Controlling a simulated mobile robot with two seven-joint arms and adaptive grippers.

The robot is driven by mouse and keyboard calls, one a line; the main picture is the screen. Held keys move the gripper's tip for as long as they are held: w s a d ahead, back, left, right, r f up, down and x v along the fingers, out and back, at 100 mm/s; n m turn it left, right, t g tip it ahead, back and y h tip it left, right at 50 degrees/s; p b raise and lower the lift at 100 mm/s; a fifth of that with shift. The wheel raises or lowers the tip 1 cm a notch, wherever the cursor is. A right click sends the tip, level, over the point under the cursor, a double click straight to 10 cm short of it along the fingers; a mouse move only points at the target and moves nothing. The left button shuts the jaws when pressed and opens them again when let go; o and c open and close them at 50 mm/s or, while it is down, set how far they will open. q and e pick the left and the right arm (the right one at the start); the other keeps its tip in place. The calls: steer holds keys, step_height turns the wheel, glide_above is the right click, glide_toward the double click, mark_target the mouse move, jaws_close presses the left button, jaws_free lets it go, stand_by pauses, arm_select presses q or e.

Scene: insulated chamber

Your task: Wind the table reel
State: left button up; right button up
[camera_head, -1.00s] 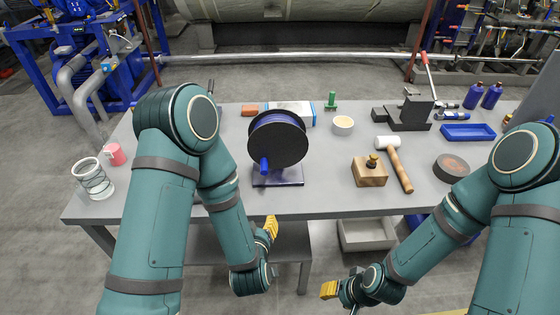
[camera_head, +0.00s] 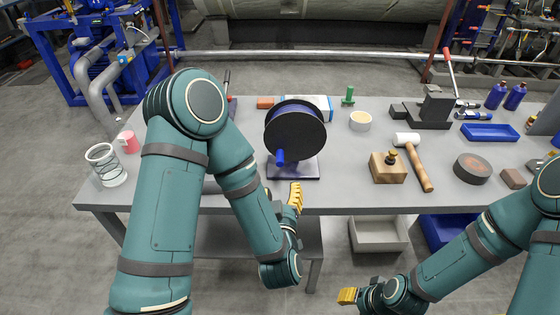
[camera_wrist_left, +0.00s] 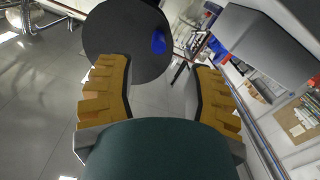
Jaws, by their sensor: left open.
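The table reel (camera_head: 296,134) is a black disc-sided drum with blue winding, standing on a dark base plate (camera_head: 293,170) on the grey table. Its blue crank handle (camera_head: 280,157) sticks out from the near face, low and left of centre. My left gripper (camera_head: 296,194) is at the table's front edge, just below the reel and apart from it. In the left wrist view its yellow-padded fingers (camera_wrist_left: 157,98) are open, with the black reel face (camera_wrist_left: 125,40) and blue handle (camera_wrist_left: 158,41) beyond the fingertips. My right gripper (camera_head: 348,296) is low in front of the table; its opening is unclear.
Right of the reel are a wooden block (camera_head: 388,168), a mallet (camera_head: 416,165), a cream bowl (camera_head: 360,121) and a dark vise (camera_head: 430,109). A wire-frame jar (camera_head: 106,165) and pink mug (camera_head: 129,142) stand left. A grey bin (camera_head: 379,235) sits below the table.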

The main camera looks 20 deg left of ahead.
mark_target(280, 151)
arm_select(q)
steer(key=b+x, duration=0.1)
steer(key=x, duration=0.1)
steer(key=r+b+x, duration=0.1)
steer(key=x, duration=0.1)
steer(key=shift+w+a, duration=0.2)
steer(key=shift+a, duration=0.1)
steer(key=p+x, duration=0.2)
steer(key=x, duration=0.4)
steer(key=shift+w+r, duration=0.1)
steer(key=shift+w, duration=0.25)
steer(key=shift+w+a, duration=0.2)
steer(key=shift+w, duration=0.35)
jaws_close()
